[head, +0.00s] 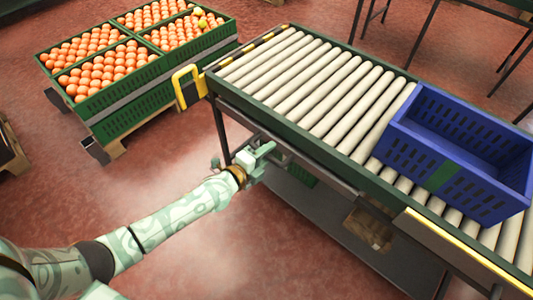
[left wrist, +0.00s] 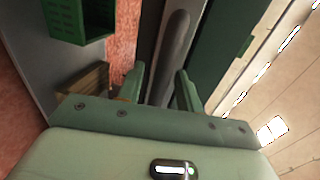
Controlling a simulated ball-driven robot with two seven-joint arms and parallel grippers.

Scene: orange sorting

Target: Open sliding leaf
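My left gripper (head: 262,158) is at the near side of the roller conveyor (head: 237,94), just below its green side rail. In the left wrist view my left gripper (left wrist: 158,82) has its two green fingers apart. A dark grey rounded bar (left wrist: 176,45) shows between and beyond the fingers; I cannot tell whether they touch it. I cannot make out for certain which part is the sliding leaf. A yellow-edged panel (head: 455,246) runs along the conveyor's near side at the right. My right gripper is not in view.
A blue crate (head: 438,173) stands on the rollers at the right. Green crates (head: 165,95) of oranges stand on a pallet at the upper left. A yellow bracket (head: 178,88) sticks out at the conveyor's left end. A lower shelf (head: 330,225) lies under the conveyor.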

